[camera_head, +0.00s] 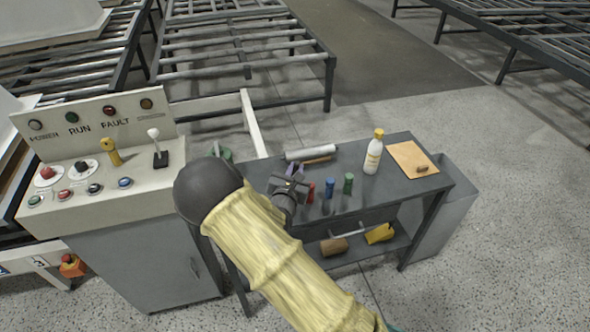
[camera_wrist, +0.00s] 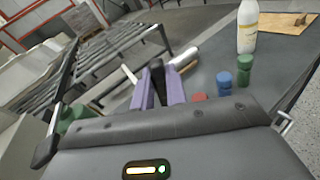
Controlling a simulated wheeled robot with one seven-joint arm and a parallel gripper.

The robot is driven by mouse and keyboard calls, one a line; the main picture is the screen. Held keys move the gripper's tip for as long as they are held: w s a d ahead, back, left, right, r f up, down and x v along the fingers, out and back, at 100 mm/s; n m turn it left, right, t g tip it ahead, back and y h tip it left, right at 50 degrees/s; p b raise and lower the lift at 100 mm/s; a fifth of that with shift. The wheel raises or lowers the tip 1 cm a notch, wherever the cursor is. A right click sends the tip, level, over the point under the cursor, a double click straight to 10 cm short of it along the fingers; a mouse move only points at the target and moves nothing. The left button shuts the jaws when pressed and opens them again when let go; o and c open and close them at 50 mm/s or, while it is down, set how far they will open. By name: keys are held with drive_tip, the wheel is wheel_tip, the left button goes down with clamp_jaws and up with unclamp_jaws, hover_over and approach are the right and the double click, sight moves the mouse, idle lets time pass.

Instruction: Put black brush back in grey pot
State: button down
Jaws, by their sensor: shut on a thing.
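My gripper (camera_head: 292,172) is over the left part of the dark grey bench top. Its purple fingers (camera_wrist: 160,85) are shut on a narrow dark piece, which I take to be the black brush (camera_wrist: 157,72). Only a small part of the brush shows between the fingers; the rest is hidden. I cannot make out the grey pot in either view. A green object (camera_head: 222,154) is partly hidden behind my arm, and a green shape (camera_wrist: 75,118) shows at the lower left of the wrist view.
Red (camera_head: 310,192), blue (camera_head: 329,187) and green (camera_head: 347,183) small containers stand right of my gripper. Behind them are a white roll (camera_head: 310,153), a white bottle (camera_head: 372,158) and a tan board (camera_head: 405,155). A control console (camera_head: 110,185) stands left.

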drive_tip(key=c, duration=1.3)
unclamp_jaws()
drive_tip(key=shift+c, duration=0.2)
drive_tip(key=shift+s+a, duration=0.2)
drive_tip(key=shift+s, duration=0.3)
drive_tip(key=b+v, duration=0.2)
drive_tip(key=v, duration=1.4)
drive_tip(key=shift+s, duration=0.2)
drive_tip(key=shift+r, duration=0.15)
